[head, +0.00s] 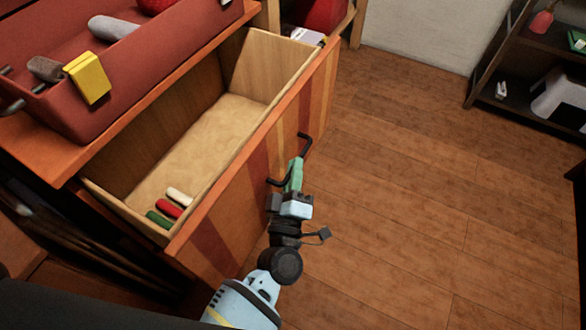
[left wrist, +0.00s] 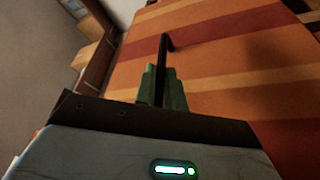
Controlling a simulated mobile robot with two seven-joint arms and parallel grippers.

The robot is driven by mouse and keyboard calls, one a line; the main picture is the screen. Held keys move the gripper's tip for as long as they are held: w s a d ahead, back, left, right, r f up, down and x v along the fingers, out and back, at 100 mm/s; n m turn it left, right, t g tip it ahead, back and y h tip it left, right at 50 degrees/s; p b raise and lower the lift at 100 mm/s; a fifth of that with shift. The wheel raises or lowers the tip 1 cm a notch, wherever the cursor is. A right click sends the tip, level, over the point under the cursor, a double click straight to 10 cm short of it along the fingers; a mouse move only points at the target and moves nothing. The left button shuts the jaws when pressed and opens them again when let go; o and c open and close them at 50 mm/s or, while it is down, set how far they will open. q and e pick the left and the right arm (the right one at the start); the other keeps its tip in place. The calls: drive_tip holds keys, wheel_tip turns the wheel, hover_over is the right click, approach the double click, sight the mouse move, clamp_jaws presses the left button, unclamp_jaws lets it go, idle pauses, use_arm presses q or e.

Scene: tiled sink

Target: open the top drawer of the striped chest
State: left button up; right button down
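The striped chest's top drawer (head: 215,125) is pulled well out in the head view, its wooden interior showing. Its front (head: 260,170) has orange and dark red stripes, which also fill much of the left wrist view (left wrist: 225,50). A black bar handle (head: 304,146) stands out from the front; it also shows in the left wrist view (left wrist: 163,55). My left gripper (head: 295,175) is at the handle, its green fingers closed around the bar, one on each side in the left wrist view (left wrist: 163,85). My right gripper is not in view.
Small white, red and green items (head: 168,208) lie in the drawer's near end. A red tray (head: 130,60) with a yellow block (head: 88,77) and other things sits on the chest top. A dark shelf (head: 515,100) stands far right. The wooden floor (head: 420,190) between is clear.

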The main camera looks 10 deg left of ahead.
use_arm(q)
drive_tip(key=o, duration=0.4)
drive_tip(key=shift+o, duration=0.2)
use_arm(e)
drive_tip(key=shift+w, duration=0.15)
use_arm(q)
drive_tip(key=shift+s, duration=0.25)
drive_tip(key=v, duration=0.7)
drive_tip(key=shift+s, duration=0.2)
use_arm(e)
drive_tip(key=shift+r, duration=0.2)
